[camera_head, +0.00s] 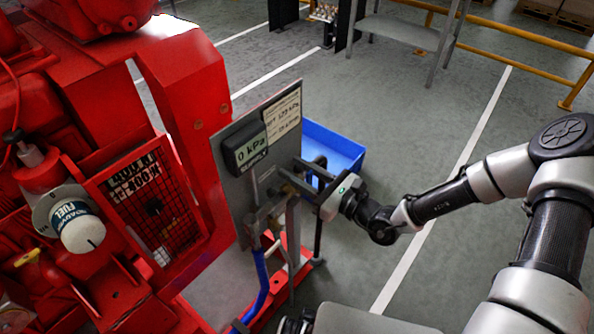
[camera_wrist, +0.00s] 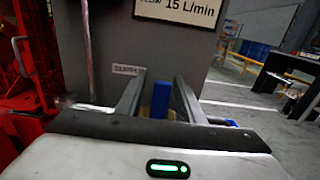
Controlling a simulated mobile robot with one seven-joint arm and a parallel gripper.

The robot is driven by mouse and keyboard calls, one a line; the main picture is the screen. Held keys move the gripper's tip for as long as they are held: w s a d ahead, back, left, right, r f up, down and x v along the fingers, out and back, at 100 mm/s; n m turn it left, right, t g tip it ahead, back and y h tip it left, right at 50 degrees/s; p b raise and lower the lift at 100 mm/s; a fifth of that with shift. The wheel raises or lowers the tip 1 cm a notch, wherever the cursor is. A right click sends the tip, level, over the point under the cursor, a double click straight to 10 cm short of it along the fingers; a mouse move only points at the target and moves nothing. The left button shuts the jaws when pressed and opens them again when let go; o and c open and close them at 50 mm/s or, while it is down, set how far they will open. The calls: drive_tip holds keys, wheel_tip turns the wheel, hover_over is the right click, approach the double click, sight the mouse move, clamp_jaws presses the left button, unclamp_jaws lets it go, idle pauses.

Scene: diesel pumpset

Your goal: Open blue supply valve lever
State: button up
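My gripper (camera_head: 290,178) is in front of the grey panel (camera_head: 232,180), reaching in from the right. In the wrist view my gripper (camera_wrist: 157,84) has its two fingers spread apart. A small blue part (camera_wrist: 160,98), which looks like the supply valve lever, shows between the fingers with gaps at its sides. A yellowish part shows just beside it. In the head view the lever is hidden behind the gripper and brackets, so its angle cannot be told. The panel's display (camera_head: 250,152) reads 0 kPa.
A red pumpset with a mesh guard (camera_head: 150,205) stands left of the panel. A blue hose (camera_head: 262,285) runs below it. A blue bin (camera_head: 340,148) is on the floor behind the gripper. A grey table (camera_head: 400,32) stands farther back. The floor at right is clear.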

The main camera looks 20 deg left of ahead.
clamp_jaws()
drive_tip(key=shift+w+d+r+m+p, duration=0.2)
drive_tip(key=shift+w+m+p, duration=0.35)
drive_tip(key=shift+m+p, duration=0.65)
drive_tip(key=w+m+p, duration=0.1)
drive_tip(key=m, duration=0.1)
drive_tip(key=w+d+f+m+p, duration=0.1)
drive_tip(key=m, duration=0.1)
drive_tip(key=shift+w+f+p, duration=0.15)
drive_tip(key=shift+p, duration=0.15)
drive_tip(key=shift+w+d+f+m, duration=0.2)
drive_tip(key=shift+w+f+m, duration=0.3)
drive_tip(key=shift+m, duration=0.55)
drive_tip(key=shift+w+d+f+m, duration=0.2)
drive_tip(key=shift+w+f+m, duration=0.2)
drive_tip(key=shift+m, duration=0.65)
drive_tip(key=shift+f, duration=0.1)
